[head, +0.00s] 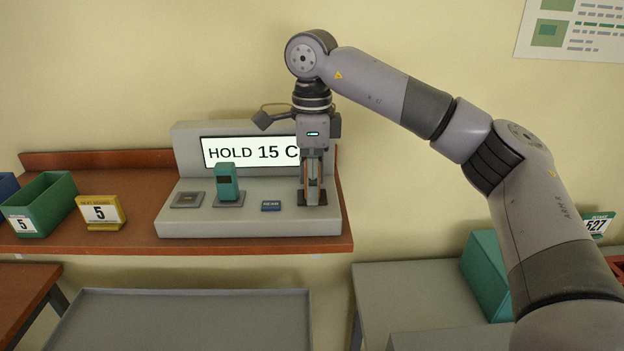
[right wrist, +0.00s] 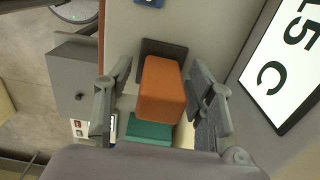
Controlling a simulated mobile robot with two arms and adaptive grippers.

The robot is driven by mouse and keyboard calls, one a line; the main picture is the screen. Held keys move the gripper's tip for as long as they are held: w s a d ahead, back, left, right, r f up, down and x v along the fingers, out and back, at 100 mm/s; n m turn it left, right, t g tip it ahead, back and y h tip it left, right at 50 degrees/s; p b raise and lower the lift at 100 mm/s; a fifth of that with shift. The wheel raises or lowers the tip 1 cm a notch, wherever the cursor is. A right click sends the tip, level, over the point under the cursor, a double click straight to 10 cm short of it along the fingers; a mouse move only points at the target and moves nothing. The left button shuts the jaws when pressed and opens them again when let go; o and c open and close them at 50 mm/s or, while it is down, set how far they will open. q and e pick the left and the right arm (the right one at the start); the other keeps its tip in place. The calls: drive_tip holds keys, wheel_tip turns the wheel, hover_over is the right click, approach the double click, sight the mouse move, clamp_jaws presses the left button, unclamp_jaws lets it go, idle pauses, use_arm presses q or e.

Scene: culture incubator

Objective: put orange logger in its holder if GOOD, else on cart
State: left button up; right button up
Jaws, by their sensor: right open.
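The orange logger (right wrist: 160,88) stands on a dark square pad (right wrist: 168,47) at the right end of the grey station (head: 250,227). My right gripper (head: 312,192) points down over it and is open, with one finger on each side of the logger in the right wrist view (right wrist: 158,100). In the head view the gripper hides most of the logger. The station's display (head: 250,152) reads "HOLD 15 C"; its right end is behind the gripper. A teal logger (head: 227,181) stands on another pad, and a dark pad (head: 187,200) at the left is empty. My left gripper is out of view.
A small blue tag (head: 271,205) lies on the station. A grey tray-like surface (head: 185,318) is below; a teal box (head: 487,270) stands lower right.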

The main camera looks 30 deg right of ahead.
drive_tip(key=shift+c, duration=0.4)
clamp_jaws()
idle(0.4)
drive_tip(key=shift+r+p, duration=2.55)
drive_tip(key=shift+r, duration=0.45)
